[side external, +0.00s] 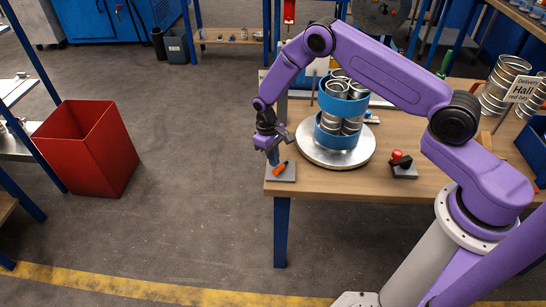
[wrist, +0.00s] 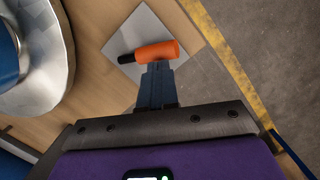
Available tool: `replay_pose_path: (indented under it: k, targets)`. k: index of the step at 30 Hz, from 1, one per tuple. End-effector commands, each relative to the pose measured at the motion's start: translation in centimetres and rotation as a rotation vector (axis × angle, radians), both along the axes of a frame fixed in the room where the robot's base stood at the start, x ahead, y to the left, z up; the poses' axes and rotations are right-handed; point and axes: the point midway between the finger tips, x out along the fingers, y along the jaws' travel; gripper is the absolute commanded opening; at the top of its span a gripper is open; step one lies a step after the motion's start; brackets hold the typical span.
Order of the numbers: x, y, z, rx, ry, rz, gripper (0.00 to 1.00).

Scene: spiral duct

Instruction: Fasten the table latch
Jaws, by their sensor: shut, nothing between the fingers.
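An orange handle with a black end (wrist: 152,52) lies across a grey square plate (wrist: 128,32) at the table corner; it appears to be the latch. In the side view the orange handle (side external: 279,168) sits on the plate (side external: 288,177) at the table's near left corner. My gripper (side external: 273,160) points down over the plate. In the wrist view my gripper's blue fingers (wrist: 158,72) are shut with nothing between them. Their tips are right beside the orange part; I cannot tell whether they touch it. The fingers hide a little of the plate.
A round metal turntable (side external: 336,157) carries metal duct pieces inside blue bands (side external: 341,136) just right of my gripper. A red-knobbed device (side external: 403,163) stands farther right on the wooden table (side external: 350,187). A red bin (side external: 88,150) stands on the floor at left.

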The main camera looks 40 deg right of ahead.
Motion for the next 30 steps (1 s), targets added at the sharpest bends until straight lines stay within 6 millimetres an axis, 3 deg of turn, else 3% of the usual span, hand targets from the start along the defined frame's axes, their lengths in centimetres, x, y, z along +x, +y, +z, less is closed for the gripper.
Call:
replay_pose_path:
  k: [17,30]
  targets:
    - [-0.7,0.0,0.0,0.0,0.002,0.117,0.0]
    - [-2.5,-0.4,0.0,0.0,0.004,0.423,0.0]
